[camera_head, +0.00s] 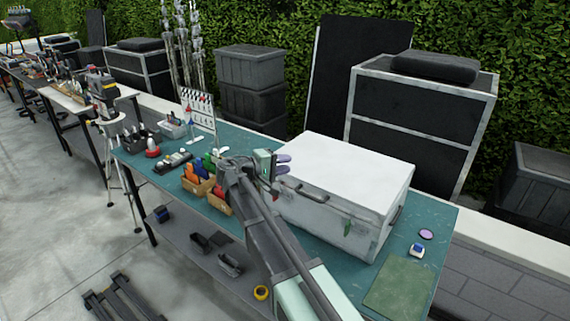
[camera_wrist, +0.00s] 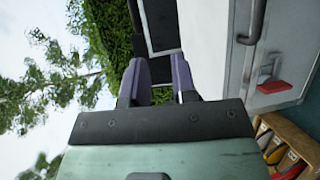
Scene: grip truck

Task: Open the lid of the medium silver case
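The silver case (camera_head: 345,165) stands on the green-topped table with its pale lid down. The case (camera_wrist: 208,40) lies to the right of the fingers there, with a dark handle (camera_wrist: 264,38) and a red latch tab (camera_wrist: 274,86). I cannot tell whether a finger touches the case.
Orange bins (camera_head: 192,184) of coloured items and a clapperboard (camera_head: 198,108) are left of my gripper on the table (camera_head: 318,246). A green mat (camera_head: 399,285) lies right of the case. A dark cabinet (camera_head: 410,118) and dark panel (camera_head: 350,62) stand behind it.

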